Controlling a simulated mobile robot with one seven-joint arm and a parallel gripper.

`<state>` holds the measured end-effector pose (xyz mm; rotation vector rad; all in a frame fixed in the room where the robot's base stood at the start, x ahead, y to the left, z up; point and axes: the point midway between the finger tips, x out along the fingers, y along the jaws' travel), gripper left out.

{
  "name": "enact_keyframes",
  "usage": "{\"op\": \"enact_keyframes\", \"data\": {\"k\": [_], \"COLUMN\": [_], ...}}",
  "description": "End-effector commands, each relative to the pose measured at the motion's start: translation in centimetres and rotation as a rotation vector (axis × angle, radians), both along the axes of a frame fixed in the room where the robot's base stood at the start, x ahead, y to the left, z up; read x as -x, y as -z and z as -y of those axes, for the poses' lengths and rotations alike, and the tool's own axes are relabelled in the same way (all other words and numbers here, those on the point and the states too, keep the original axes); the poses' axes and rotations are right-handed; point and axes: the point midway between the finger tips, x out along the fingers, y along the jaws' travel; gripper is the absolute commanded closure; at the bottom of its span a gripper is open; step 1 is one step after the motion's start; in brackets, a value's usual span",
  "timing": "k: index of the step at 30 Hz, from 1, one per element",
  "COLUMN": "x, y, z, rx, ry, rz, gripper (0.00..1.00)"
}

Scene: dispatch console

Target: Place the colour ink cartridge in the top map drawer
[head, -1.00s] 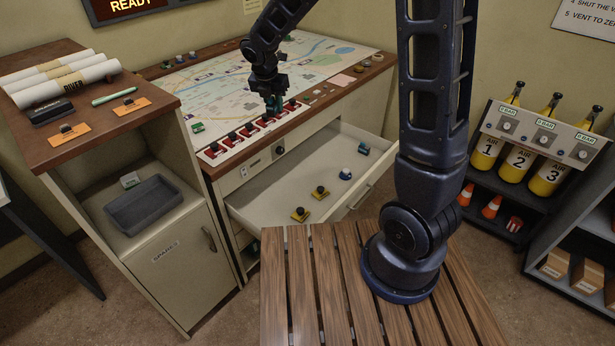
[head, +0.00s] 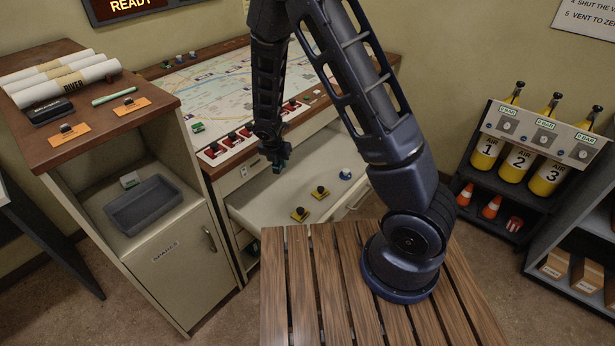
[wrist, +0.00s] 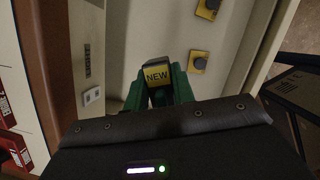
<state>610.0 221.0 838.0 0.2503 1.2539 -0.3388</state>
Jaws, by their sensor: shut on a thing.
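My gripper (head: 275,158) points down over the open top map drawer (head: 262,205). In the wrist view its green fingers (wrist: 160,92) are shut on a dark block, which I take to be the ink cartridge (wrist: 157,75), with a yellow label reading NEW. The cartridge is held above the pale drawer floor, which also shows in the wrist view (wrist: 150,30). Its lower end and any colour marking are hidden from me. In the head view the cartridge is too small to make out.
Two yellow-based pieces (head: 299,214) (head: 320,192) and a blue-and-white piece (head: 345,174) lie in the drawer. Red pieces (head: 232,138) line the map table's front edge. A grey tray (head: 145,205) sits in the cabinet at left. The drawer's near-left floor is clear.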

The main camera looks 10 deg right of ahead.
Motion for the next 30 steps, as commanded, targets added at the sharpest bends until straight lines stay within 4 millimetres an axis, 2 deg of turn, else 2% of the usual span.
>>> {"op": "enact_keyframes", "data": {"k": [8,30], "x": [0.1,0.0], "y": [2.5,14.2], "z": [0.0,0.1], "rx": [0.003,0.003], "ry": [-0.002,0.000], "rz": [-0.001,-0.001], "gripper": [0.98,0.98]}}
